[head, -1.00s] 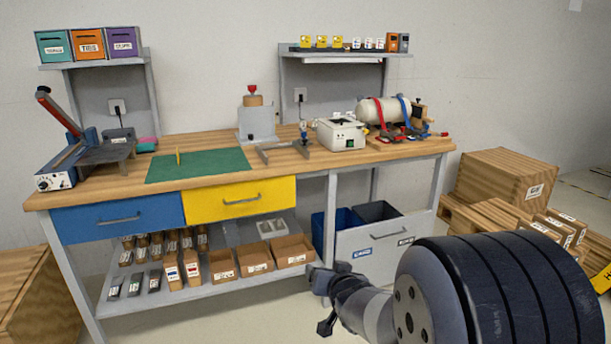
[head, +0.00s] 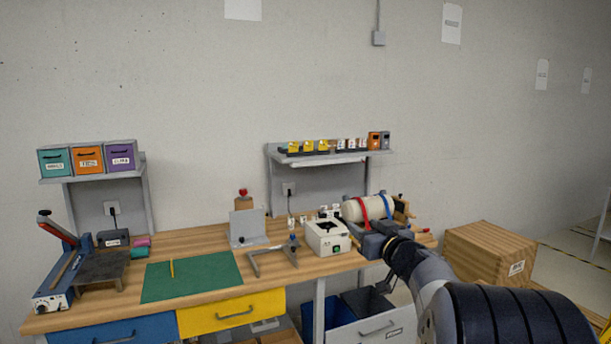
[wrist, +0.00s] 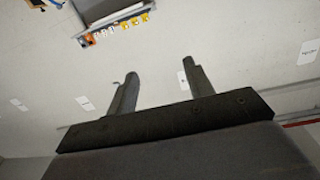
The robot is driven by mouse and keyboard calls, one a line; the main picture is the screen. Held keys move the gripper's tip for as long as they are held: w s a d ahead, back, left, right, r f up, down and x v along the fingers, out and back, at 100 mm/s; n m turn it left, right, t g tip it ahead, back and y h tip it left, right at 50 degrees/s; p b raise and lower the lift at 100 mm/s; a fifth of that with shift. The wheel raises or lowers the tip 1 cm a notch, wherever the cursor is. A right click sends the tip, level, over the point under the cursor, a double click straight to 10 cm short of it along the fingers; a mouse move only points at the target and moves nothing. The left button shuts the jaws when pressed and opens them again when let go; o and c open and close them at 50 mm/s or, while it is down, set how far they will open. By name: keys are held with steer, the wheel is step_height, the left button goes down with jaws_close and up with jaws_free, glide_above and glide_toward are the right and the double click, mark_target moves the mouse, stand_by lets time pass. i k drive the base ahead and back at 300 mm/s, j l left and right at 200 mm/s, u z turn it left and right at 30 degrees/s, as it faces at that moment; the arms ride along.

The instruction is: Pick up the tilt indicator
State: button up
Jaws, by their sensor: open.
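Small devices stand in a row on the right wall shelf (head: 330,155): yellow pieces (head: 308,147), white pieces with dark or red marks (head: 352,145), an orange box (head: 374,141) and a grey box (head: 385,141). They are too small to tell which is the tilt indicator. The yellow pieces (wrist: 145,17) and white pieces (wrist: 110,29) also show at the top of the wrist view, turned over. My gripper (wrist: 160,80) is open and empty, its two fingers apart against the wall. In the head view my arm reaches up at the right, below and right of that shelf.
The bench carries a press (head: 65,265), a green mat (head: 190,278), a white device (head: 327,237) and a strapped cylinder (head: 367,208) close to my arm. Labelled boxes (head: 88,158) stand on the left shelf. A wooden crate (head: 490,252) is at the right.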

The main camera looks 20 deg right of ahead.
mark_target(293, 145)
steer(key=i+l, duration=0.15)
steer(key=i, duration=0.4)
steer(key=i+l, duration=0.15)
steer(key=i, duration=0.45)
steer(key=i+l, duration=0.15)
steer(key=i, duration=0.4)
steer(key=i+l, duration=0.15)
steer(key=i, duration=0.45)
steer(key=i+l+u, duration=0.1)
steer(key=i, duration=0.45)
